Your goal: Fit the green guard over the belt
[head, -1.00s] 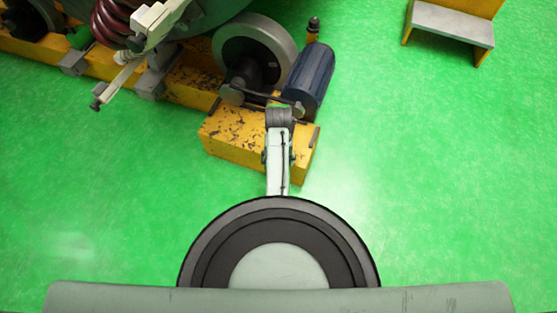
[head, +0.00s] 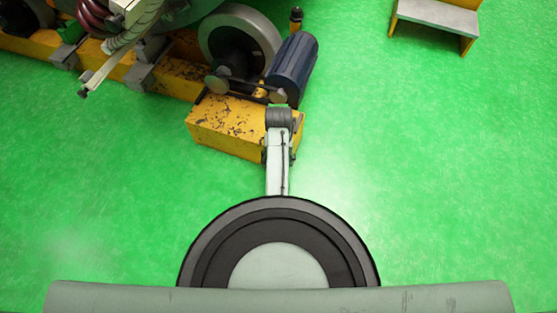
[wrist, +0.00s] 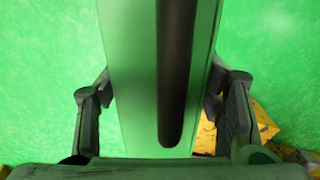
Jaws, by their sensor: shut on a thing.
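The green guard (wrist: 135,85) fills the middle of the wrist view as a long, pale green piece with a dark rounded slot along it. My gripper (wrist: 162,90) is shut on it, with one finger on each side. In the head view, the dark belt (head: 247,90) runs between two round pulleys, in front of the large grey wheel and beside the blue motor (head: 292,66). The belt looks uncovered from here.
A yellow, chipped base block (head: 230,128) lies below the pulleys, near my arm. The large grey wheel (head: 265,35) stands behind the belt. A step stool (head: 438,17) stands at the top right. The green floor is clear to the right and lower left.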

